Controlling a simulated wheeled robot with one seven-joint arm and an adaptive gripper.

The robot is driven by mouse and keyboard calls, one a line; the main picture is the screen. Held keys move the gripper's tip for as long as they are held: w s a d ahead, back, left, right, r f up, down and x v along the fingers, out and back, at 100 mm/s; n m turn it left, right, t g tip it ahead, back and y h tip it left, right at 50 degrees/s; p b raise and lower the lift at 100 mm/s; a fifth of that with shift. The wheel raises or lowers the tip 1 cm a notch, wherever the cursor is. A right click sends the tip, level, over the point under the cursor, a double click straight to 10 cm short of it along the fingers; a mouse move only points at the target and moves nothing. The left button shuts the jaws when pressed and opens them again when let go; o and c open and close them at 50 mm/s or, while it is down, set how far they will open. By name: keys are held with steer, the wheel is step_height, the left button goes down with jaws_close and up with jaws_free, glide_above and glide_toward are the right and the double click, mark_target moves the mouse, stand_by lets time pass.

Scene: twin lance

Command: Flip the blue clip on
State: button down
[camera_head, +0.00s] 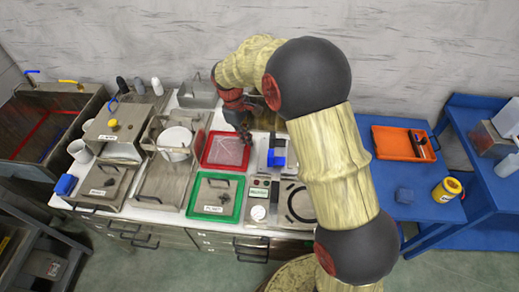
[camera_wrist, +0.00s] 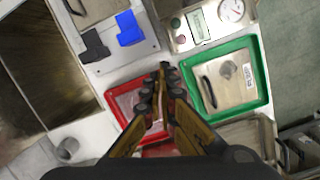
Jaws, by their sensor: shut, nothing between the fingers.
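The blue clip (camera_head: 279,158) sits on a light plate on the counter, right of the red tray, partly beside my arm. In the wrist view the blue clip (camera_wrist: 128,28) lies at upper left, next to a black piece (camera_wrist: 95,46). My gripper (camera_head: 246,136) points down over the back right of the red tray, left of the clip and apart from it. In the wrist view my gripper (camera_wrist: 163,76) has its fingertips together, with nothing between them.
The red tray (camera_head: 204,157) and the green-rimmed tray (camera_head: 192,203) stand left of the clip. A panel with a gauge (camera_head: 258,212) is in front. Metal boxes and a white pot (camera_head: 176,143) crowd the left. A blue table (camera_head: 375,201) with an orange tray (camera_head: 394,145) stands right.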

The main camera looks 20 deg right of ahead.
steer(key=w+f+n, duration=0.3)
steer(key=w+n, duration=0.1)
steer(key=w, duration=0.1)
steer(key=shift+w+a+h, duration=0.15)
steer(key=shift+w+h, duration=0.15)
steer(key=shift+f, duration=0.1)
steer(key=b+x, duration=0.2)
steer(key=x, duration=0.8)
steer(key=shift+s+f, duration=0.1)
steer(key=shift+f, duration=0.1)
steer(key=d, duration=0.1)
steer(key=s+d, duration=0.1)
steer(key=d, duration=0.1)
steer(key=shift+s+d+r, duration=0.1)
steer(key=shift+s+r, duration=0.05)
steer(key=shift+r, duration=0.1)
steer(key=shift+d, duration=0.3)
